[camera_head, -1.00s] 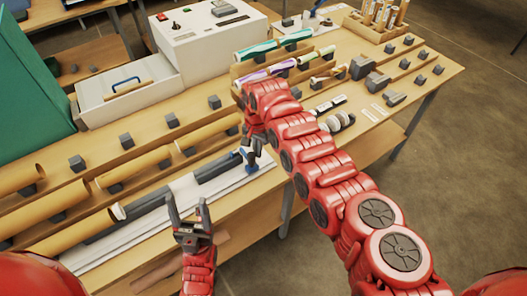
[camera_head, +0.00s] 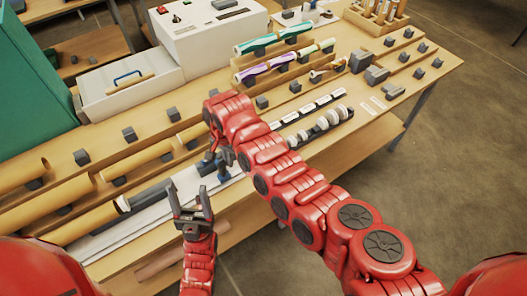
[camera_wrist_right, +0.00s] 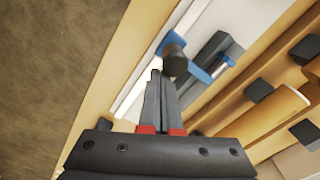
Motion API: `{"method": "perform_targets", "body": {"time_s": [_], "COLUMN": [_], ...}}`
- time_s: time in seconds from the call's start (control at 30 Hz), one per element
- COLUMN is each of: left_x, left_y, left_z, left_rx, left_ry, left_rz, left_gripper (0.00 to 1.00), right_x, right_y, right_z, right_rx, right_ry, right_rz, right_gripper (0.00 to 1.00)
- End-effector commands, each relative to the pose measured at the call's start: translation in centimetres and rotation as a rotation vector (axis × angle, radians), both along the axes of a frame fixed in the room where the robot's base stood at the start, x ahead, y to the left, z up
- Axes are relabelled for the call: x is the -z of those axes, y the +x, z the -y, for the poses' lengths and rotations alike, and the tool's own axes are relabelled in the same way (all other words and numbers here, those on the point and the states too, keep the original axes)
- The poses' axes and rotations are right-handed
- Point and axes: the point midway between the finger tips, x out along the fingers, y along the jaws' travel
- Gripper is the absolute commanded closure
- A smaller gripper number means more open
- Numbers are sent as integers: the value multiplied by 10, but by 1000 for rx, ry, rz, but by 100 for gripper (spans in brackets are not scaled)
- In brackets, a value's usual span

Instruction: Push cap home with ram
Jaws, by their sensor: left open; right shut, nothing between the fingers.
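A cardboard tube (camera_head: 80,222) lies in the long white fixture (camera_head: 105,244), with a small white cap (camera_head: 121,204) at its right end. A dark bar (camera_head: 152,193) lies just right of the cap; I cannot tell if they touch. The ram's blue handle part (camera_head: 205,166) is further right on the fixture, and its blue bracket shows with a dark round knob (camera_wrist_right: 175,60) in the right wrist view. My right gripper (camera_head: 222,166) is shut and empty, its fingertips (camera_wrist_right: 157,76) close beside the knob; contact is unclear. My left gripper (camera_head: 189,200) is open and empty, in front of the fixture.
More tubes (camera_head: 135,160) lie on blocks behind the fixture. A white machine (camera_head: 215,35) and a white box (camera_head: 130,88) stand at the back. A dark strip with white rings (camera_head: 322,122) lies right of my right arm. The floor at the right is open.

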Motion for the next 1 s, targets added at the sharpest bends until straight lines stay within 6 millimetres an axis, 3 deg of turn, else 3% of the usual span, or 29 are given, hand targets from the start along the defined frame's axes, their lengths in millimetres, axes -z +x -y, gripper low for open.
{"method": "perform_targets", "body": {"time_s": [0.27,1.0], "left_x": [3,49], "left_y": [0,0], "left_z": [0,0], "left_rx": [0,0], "left_ry": [0,0], "left_rz": [0,0], "left_gripper": [36,36], "right_x": [1,3], "right_y": [-3,-64], "right_z": [-5,-89], "right_rx": [-2,-4], "right_ry": [1,1], "right_rz": [0,2], "right_gripper": [100,100]}}
